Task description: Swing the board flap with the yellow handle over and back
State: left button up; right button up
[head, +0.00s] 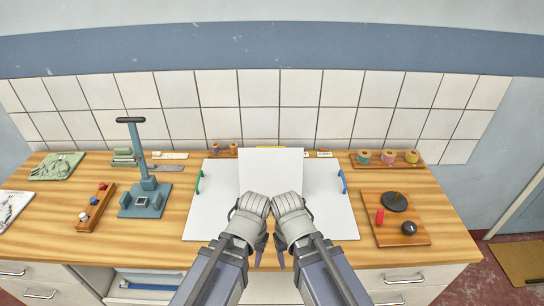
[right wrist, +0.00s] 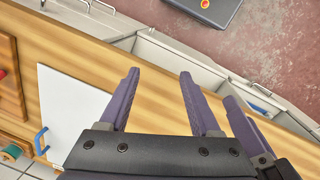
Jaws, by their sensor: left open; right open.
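The white board (head: 210,215) lies on the wooden worktop, with a green handle (head: 199,182) on its left side and a blue handle (head: 342,181) on its right. Its middle flap (head: 270,170) rises above the board's far edge; its exact tilt is unclear. A bit of the yellow handle (head: 267,147) shows at the flap's far edge. My left gripper (head: 261,258) and right gripper (head: 280,258) are side by side over the board's near part, apart from the yellow handle. In the right wrist view my right gripper (right wrist: 158,82) is open and empty.
A blue-grey stand (head: 148,185) and a rack of small knobs (head: 95,207) are to the left. A wooden board (head: 415,232) with dark round pieces and a red cylinder lies to the right. Thread spools (head: 388,157) stand at the back right. Drawers (head: 400,280) line the front.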

aim_at(270, 171)
jog(key=l+u, duration=0.15)
jog(key=l, duration=0.25)
jog(key=k+l+u, duration=0.2)
jog(key=l, duration=0.25)
jog(key=l+u, duration=0.15)
jog(key=l, duration=0.25)
jog(key=k+l+u, duration=0.15)
jog(key=l, duration=0.25)
jog(key=k+l+u, duration=0.2)
jog(key=l, duration=0.2)
jog(key=l+u, duration=0.15)
jog(key=l, duration=0.2)
